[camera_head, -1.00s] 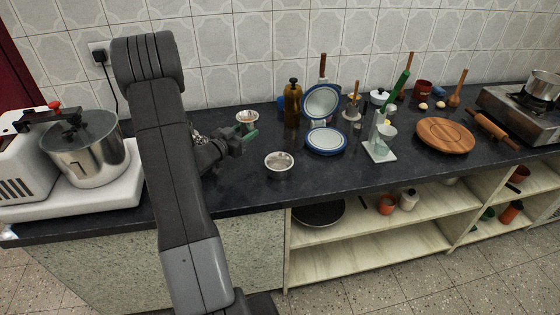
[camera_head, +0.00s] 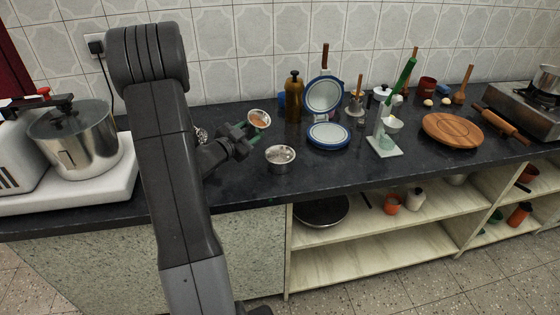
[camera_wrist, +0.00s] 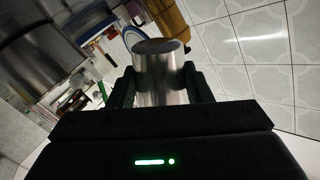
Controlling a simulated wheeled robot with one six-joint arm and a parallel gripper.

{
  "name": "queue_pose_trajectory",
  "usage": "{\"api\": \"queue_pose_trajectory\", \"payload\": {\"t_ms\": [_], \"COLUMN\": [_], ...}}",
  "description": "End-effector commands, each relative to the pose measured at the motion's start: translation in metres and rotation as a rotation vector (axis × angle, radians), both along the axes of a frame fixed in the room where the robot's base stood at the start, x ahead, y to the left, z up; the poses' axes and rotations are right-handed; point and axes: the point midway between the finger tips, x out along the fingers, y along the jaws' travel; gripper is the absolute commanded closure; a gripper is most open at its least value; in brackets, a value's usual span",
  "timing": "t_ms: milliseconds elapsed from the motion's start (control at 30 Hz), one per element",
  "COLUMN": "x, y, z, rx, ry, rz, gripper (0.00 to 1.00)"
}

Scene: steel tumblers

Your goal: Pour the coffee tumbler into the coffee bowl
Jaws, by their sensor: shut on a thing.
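My gripper (camera_head: 238,140) is shut on a steel tumbler (camera_head: 259,118) with brown content at its mouth. The tumbler is held above the counter and tilted, its mouth facing the camera in the head view. The wrist view shows the tumbler (camera_wrist: 162,82) between the two dark fingers (camera_wrist: 163,88), brown at its far end. A small steel bowl (camera_head: 280,160) stands upright on the counter, in front and to the right of the tumbler. The tumbler is apart from the bowl. Whether anything is in the bowl is unclear.
A blue-rimmed plate (camera_head: 328,135) lies right of the bowl, with a brown bottle (camera_head: 294,98) behind. A large steel pot (camera_head: 75,140) stands at the left. The dark counter (camera_head: 330,168) right of the bowl is clear.

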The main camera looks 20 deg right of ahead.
Motion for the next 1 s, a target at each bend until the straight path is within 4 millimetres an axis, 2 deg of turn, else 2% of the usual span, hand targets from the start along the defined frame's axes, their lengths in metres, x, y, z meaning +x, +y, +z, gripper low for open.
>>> {"api": "queue_pose_trajectory", "payload": {"t_ms": [267,1000], "x": [-0.0028,-0.0093], "y": [-0.0018,-0.0053], "z": [-0.0043,-0.0007], "rx": [0.02,0.068], "ry": [-0.04,-0.128], "rz": [0.0,0.0], "gripper": [0.82,0.82]}}
